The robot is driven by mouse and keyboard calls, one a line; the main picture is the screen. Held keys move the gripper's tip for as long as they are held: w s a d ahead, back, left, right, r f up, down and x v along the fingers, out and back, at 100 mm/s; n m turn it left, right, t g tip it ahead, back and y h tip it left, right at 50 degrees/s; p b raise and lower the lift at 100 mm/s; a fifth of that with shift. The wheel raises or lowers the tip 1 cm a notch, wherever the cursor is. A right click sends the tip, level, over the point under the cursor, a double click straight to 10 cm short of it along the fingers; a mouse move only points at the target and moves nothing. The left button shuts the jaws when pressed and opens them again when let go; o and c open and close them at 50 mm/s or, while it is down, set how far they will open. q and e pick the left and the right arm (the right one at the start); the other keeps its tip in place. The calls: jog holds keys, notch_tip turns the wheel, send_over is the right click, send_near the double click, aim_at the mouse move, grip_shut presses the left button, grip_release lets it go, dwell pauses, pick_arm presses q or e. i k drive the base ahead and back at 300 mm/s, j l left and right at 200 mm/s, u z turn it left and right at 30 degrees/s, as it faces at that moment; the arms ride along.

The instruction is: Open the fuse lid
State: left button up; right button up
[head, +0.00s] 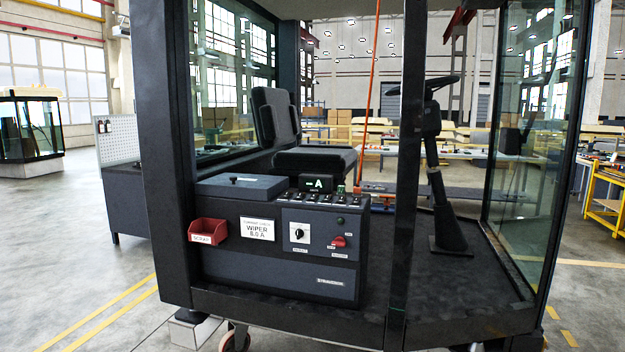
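The console (300,278) stands at the cab's front left. On its top left is a flat blue-grey lid (255,188) with a small dark knob (233,180); it looks like the fuse lid. It lies flat and closed, and what is under it is hidden. A label reading "WIPER" (257,229) is on the console front below it. Neither of my grippers shows in the head view.
A red scrap bin (208,231) hangs on the console's front left. A small display showing "A" (318,183) and a row of switches stand right of the lid. A dark cab post (407,170) rises right of the console; a seat (290,130) is behind.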

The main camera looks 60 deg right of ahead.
aim_at(249, 186)
jog(key=z, duration=1.35)
jog(key=i+l, duration=0.25)
jog(key=i+z, duration=0.05)
jog(key=i, duration=0.05)
